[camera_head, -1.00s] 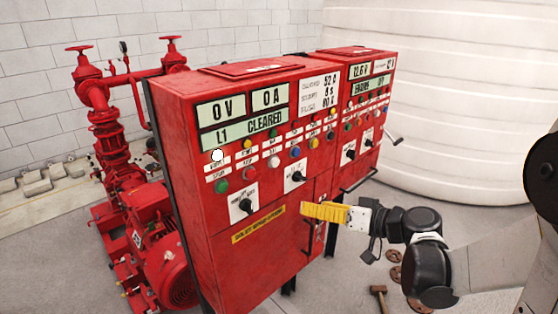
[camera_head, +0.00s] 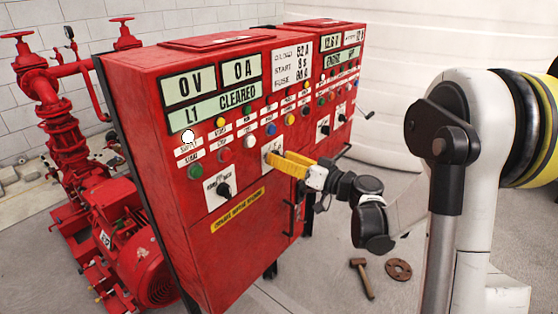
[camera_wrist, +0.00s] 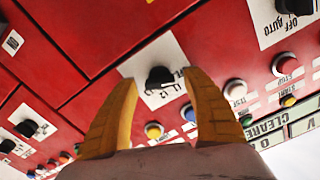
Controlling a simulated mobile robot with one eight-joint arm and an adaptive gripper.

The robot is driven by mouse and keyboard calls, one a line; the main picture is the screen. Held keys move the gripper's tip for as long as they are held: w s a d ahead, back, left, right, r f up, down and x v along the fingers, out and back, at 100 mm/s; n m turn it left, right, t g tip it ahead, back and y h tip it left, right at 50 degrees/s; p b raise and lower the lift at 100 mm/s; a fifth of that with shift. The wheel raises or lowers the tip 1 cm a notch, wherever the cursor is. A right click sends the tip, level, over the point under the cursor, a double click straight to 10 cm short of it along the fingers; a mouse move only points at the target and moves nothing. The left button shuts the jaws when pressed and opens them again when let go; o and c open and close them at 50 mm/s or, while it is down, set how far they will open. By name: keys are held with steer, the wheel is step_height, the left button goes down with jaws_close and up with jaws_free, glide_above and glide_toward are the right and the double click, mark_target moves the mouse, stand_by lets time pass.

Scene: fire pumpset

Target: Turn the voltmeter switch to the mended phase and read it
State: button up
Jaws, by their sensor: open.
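The voltmeter switch is a black knob (camera_wrist: 160,77) on a white plate with small L-marks, on the front of the red cabinet (camera_head: 240,240). In the head view its plate (camera_head: 267,153) shows beside my yellow fingers, which mostly hide the knob. My gripper (camera_wrist: 158,80) is open, one finger on each side of the knob in the wrist view. I cannot tell whether a finger touches it, nor which phase it points to. The voltage display (camera_head: 190,84) reads 0 V, the current display (camera_head: 240,70) 0 A, and the strip below (camera_head: 230,103) "L1 CLEARED".
A HAND/AUTO selector (camera_head: 223,189) sits lower left of my gripper. Coloured buttons and lamps lie close by, including a yellow lamp (camera_wrist: 153,130) near the knob. Red pump piping (camera_head: 62,130) stands left. A hammer (camera_head: 362,277) and a flange (camera_head: 398,269) lie on the floor.

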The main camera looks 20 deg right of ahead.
steer(key=shift+w+a, duration=0.25)
steer(key=shift+w, duration=0.05)
steer(key=c, duration=1.2)
steer(key=shift+m, duration=0.3)
steer(key=m, duration=0.4)
steer(key=shift+b, duration=0.4)
steer(key=shift+d+m, duration=0.1)
steer(key=shift+m, duration=2)
